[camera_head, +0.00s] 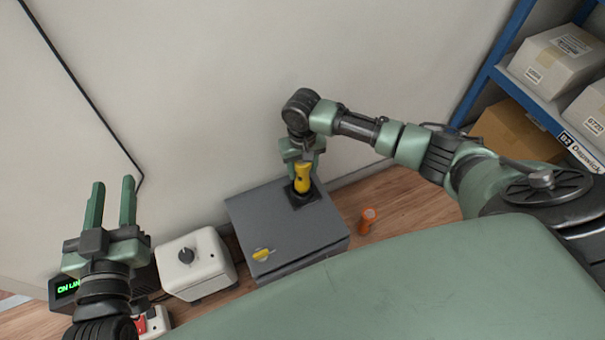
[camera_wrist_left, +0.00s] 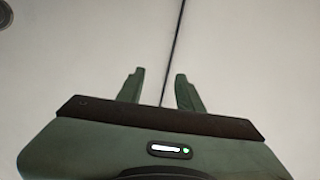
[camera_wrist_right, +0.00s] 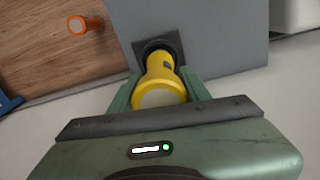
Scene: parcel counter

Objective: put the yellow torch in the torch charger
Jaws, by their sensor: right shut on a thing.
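The yellow torch (camera_head: 302,178) stands upright at the dark square socket of the torch charger (camera_head: 304,200), on top of a grey box (camera_head: 290,225). My right gripper (camera_head: 302,166) is shut on the torch from the wall side. In the right wrist view the torch (camera_wrist_right: 163,82) sits between the fingers, its dark end at the black socket (camera_wrist_right: 158,47). How deep it sits in the socket is hidden. My left gripper (camera_head: 112,205) is open and empty at the left, with its fingers (camera_wrist_left: 160,90) apart in front of the wall.
An orange torch (camera_head: 367,219) stands on the wooden surface right of the grey box. A yellow knob (camera_head: 263,254) is on the box's near left. A white box with a dial (camera_head: 196,264) stands left of it. A blue shelf (camera_head: 487,75) with cartons is at the right.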

